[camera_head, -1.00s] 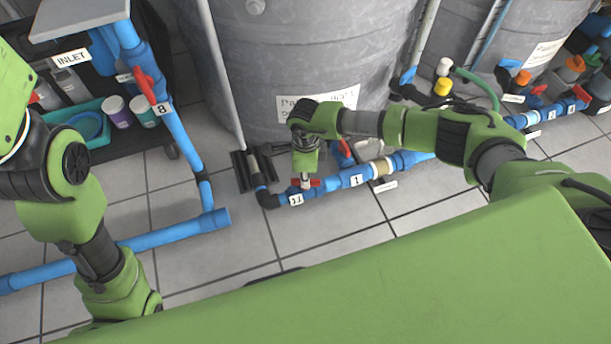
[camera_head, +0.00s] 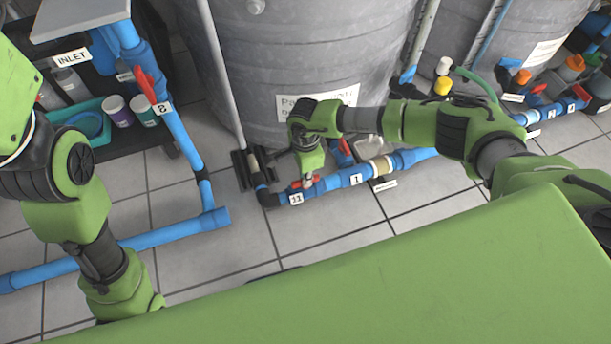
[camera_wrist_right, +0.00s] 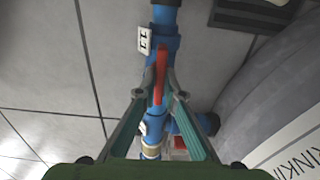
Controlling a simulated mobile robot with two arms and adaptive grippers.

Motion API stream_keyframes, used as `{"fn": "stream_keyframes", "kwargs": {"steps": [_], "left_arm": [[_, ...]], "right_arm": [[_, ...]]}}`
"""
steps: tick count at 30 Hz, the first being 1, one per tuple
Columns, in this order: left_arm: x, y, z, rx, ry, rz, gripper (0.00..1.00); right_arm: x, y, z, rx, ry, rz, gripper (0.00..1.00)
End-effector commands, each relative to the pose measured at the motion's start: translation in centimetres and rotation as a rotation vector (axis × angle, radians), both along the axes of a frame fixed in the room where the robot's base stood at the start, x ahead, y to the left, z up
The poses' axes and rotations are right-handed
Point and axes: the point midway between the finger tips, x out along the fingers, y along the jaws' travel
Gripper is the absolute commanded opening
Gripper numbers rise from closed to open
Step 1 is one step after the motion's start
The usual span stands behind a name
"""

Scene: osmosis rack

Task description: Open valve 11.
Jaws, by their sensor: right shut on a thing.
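Valve 11 has a red handle (camera_head: 313,179) on the blue pipe, beside a white tag reading 11 (camera_head: 296,199). In the right wrist view the red handle (camera_wrist_right: 160,78) lies lengthwise along the blue pipe, between the fingers, with the 11 tag (camera_wrist_right: 145,40) just above left. My right gripper (camera_head: 307,181) is over the valve from above. In the wrist view its two fingers (camera_wrist_right: 160,90) are closed on the red handle. My left arm comes in from the left; its gripper is out of view.
A valve tagged 1 (camera_head: 356,179) with a red handle (camera_head: 342,150) sits to the right on the same pipe. A large grey tank (camera_head: 300,50) stands close behind. A pipe with valve 8 (camera_head: 163,108) and a black cart are at left. Tiled floor (camera_head: 330,235) in front is clear.

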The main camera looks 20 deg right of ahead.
Motion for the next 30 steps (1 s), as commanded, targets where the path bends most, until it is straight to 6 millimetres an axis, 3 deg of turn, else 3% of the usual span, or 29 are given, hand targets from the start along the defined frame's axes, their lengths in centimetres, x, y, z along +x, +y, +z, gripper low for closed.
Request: {"fn": "stream_keyframes", "kwargs": {"steps": [6, 7, 9, 20, 25, 30], "left_arm": [[-0.1, 0.0, 0.1, 0.000, -0.003, 0.000, 0.26], [-0.1, 0.0, 0.1, 0.000, -0.004, 0.000, 0.26], [-0.2, 0.0, 0.1, 0.000, -0.006, 0.000, 0.26], [-0.2, -0.1, 0.1, 0.009, -0.009, 0.005, 0.26], [-0.2, -0.1, 0.1, 0.007, -0.008, 0.004, 0.26], [-0.2, -0.1, 0.1, 0.006, -0.007, 0.003, 0.26]], "right_arm": [[0.0, 0.0, 0.0, 0.000, -0.001, 0.003, 0.00], [0.0, 0.0, 0.0, 0.000, -0.001, 0.003, 0.14], [0.0, 0.0, 0.0, 0.000, -0.001, 0.003, 0.26], [0.0, 0.0, 0.3, 0.000, -0.001, 0.001, 0.26], [0.2, 0.0, 2.4, 0.001, -0.004, 0.002, 0.26], [0.2, 0.0, 6.1, 0.001, -0.005, 0.003, 0.26]]}}
